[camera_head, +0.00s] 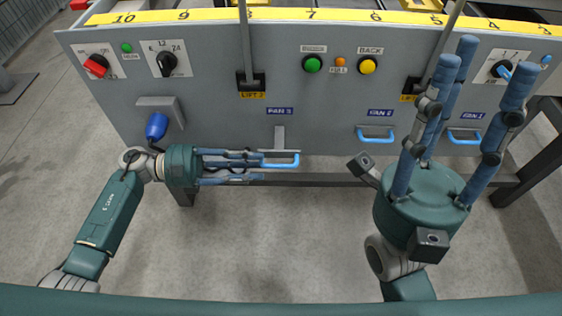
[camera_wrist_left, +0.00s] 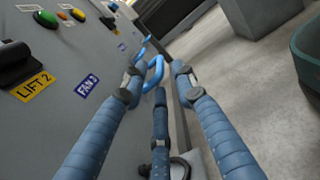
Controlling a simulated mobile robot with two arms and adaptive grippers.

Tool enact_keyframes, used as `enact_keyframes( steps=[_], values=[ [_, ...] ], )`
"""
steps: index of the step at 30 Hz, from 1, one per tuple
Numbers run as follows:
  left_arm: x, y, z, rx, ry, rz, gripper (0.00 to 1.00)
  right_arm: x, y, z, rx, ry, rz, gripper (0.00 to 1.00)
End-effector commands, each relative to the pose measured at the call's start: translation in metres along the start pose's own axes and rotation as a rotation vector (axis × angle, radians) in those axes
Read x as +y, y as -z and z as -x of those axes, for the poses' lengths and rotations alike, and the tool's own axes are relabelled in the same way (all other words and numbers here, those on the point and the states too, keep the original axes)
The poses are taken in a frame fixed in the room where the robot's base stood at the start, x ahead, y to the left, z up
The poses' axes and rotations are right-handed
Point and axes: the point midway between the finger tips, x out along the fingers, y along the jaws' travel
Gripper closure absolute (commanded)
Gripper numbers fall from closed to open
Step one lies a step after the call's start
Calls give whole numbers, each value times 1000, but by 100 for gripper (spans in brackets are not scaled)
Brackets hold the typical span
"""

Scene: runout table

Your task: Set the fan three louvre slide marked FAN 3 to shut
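The FAN 3 slide has a blue handle (camera_head: 284,162) low at the panel's bottom edge, with a grey stem (camera_head: 279,137) exposed above it, under the FAN 3 label (camera_head: 280,111). My left gripper (camera_head: 262,165) points right, its fingertips at the handle's left end. In the left wrist view its fingers are spread, with the blue handle (camera_wrist_left: 155,73) just beyond or between the tips; I cannot tell whether they touch. The label (camera_wrist_left: 87,85) is to the left there. My right gripper (camera_head: 488,72) is open and empty, fingers upward before the panel's right side.
FAN 2 (camera_head: 376,136) and FAN 1 (camera_head: 466,138) handles sit higher on the panel. Lift levers (camera_head: 250,82), green (camera_head: 312,64) and yellow (camera_head: 367,65) buttons and a blue hanging knob (camera_head: 156,127) are nearby. The floor below is clear.

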Motion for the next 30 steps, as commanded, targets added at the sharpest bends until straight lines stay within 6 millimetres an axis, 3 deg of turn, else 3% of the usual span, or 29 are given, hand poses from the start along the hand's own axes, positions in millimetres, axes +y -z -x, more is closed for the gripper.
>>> enact_keyframes(
  steps=[3,10,23,27,30],
  values=[
    [-1,0,-25,-4,2,-1,72,0,-1,2,-1,0,0,61],
    [0,0,-58,-3,-1,0,72,0,-1,4,-2,0,0,61],
    [0,0,-68,-1,-1,2,72,0,-2,4,-2,0,0,61],
    [0,0,-68,-1,-1,1,100,0,-2,4,-2,0,0,61],
    [0,0,-68,-1,-1,1,100,0,-2,4,-2,0,0,61]
  ],
)
